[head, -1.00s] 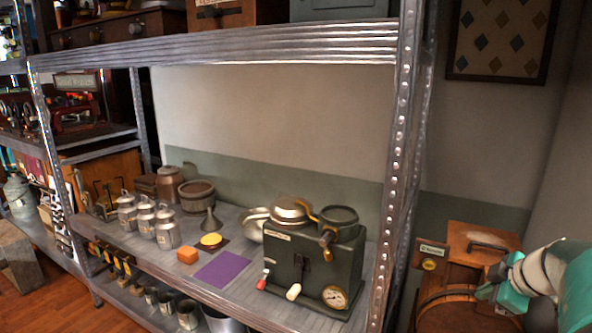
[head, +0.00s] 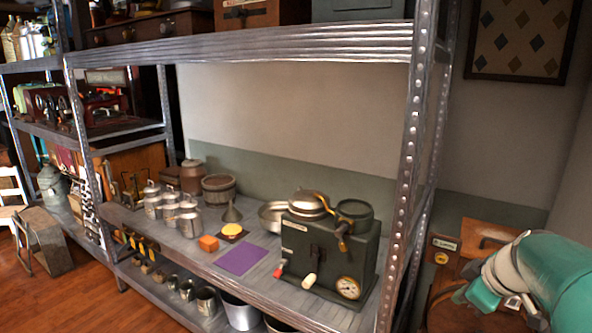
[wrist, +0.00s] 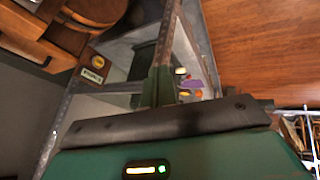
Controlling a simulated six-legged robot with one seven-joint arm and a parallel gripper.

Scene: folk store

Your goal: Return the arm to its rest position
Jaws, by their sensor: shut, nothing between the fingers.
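My arm, teal and white, (head: 530,275) is at the lower right of the head view, in front of a wooden cabinet (head: 478,236). My gripper (wrist: 161,72) shows in the wrist view as narrow green fingers beyond a dark bar. It is shut and empty. In the head view my gripper is hard to make out at the arm's lower end. The wrist view looks past the fingers to the shelf and the wooden floor, tilted on its side.
A metal shelf (head: 240,47) spans the head view, its post (head: 418,150) left of my arm. Wooden floor (head: 80,285) is open at lower left.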

